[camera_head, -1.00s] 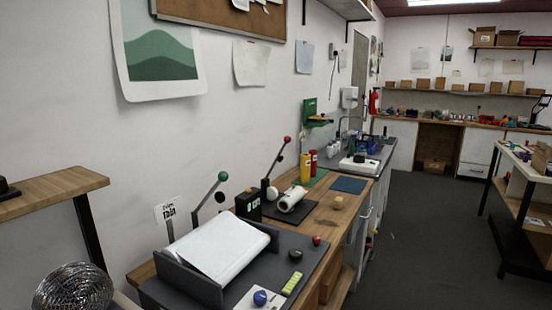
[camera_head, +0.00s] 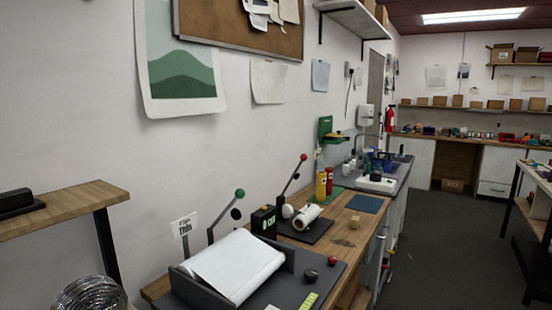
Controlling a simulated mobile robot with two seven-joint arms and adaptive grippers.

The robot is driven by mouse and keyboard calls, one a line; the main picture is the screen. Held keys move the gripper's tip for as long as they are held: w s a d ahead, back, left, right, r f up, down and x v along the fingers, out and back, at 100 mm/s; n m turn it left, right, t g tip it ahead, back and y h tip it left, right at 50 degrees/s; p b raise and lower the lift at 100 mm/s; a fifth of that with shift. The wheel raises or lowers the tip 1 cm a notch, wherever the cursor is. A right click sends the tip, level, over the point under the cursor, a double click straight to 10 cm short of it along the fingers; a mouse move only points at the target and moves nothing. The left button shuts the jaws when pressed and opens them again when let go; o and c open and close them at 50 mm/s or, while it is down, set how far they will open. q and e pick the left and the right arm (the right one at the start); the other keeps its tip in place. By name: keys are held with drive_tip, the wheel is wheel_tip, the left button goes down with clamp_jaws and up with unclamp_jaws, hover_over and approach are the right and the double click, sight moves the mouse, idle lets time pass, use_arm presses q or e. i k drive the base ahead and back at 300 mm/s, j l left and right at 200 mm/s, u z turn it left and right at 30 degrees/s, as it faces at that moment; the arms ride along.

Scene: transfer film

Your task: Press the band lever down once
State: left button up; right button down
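Two levers stand on the workbench (camera_head: 352,228) along the left wall. One has a green knob (camera_head: 239,194) and leans up to the right beside a dark box with green markings (camera_head: 263,222). The other has a red knob (camera_head: 303,157) and rises farther back, beside a white roll (camera_head: 306,216) on a dark base. Both levers are raised. I cannot tell which is the band lever; the small sign (camera_head: 184,225) near the green-knobbed one is too blurred to read surely. Neither of my grippers is in view.
A white sheet lies in a grey tray (camera_head: 187,285) at the bench's near end. A red knob (camera_head: 332,261) and a dark knob (camera_head: 311,275) sit beside it. A wooden shelf (camera_head: 75,205) stands at left. The grey floor (camera_head: 440,240) right of the bench is clear.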

sight(302, 158)
drive_tip(key=l+u, duration=0.15)
drive_tip(key=u, duration=0.3)
drive_tip(key=i+l+u, duration=0.1)
drive_tip(key=l+u, duration=0.15)
drive_tip(key=u, duration=0.15)
drive_tip(key=l+u, duration=0.2)
drive_tip(key=u, duration=0.25)
drive_tip(key=l+u, duration=0.3)
drive_tip(key=l, duration=0.2)
drive_tip(key=k+l+u, duration=0.15)
drive_tip(key=l+u, duration=0.15)
drive_tip(key=l, duration=0.2)
drive_tip(key=k+l+u, duration=0.1)
drive_tip(key=l, duration=0.25)
drive_tip(key=k+l+u, duration=0.15)
drive_tip(key=l, duration=0.2)
drive_tip(key=k+l+u, duration=0.1)
drive_tip(key=l, duration=0.25)
drive_tip(key=k+l, duration=0.2)
drive_tip(key=l, duration=0.2)
drive_tip(key=k+l, duration=0.2)
drive_tip(key=l, duration=0.25)
drive_tip(key=k+l, duration=0.15)
drive_tip(key=l, duration=0.25)
drive_tip(key=k+l+u, duration=0.1)
drive_tip(key=l, duration=0.35)
drive_tip(key=k+l, duration=0.5)
drive_tip(key=l, duration=0.3)
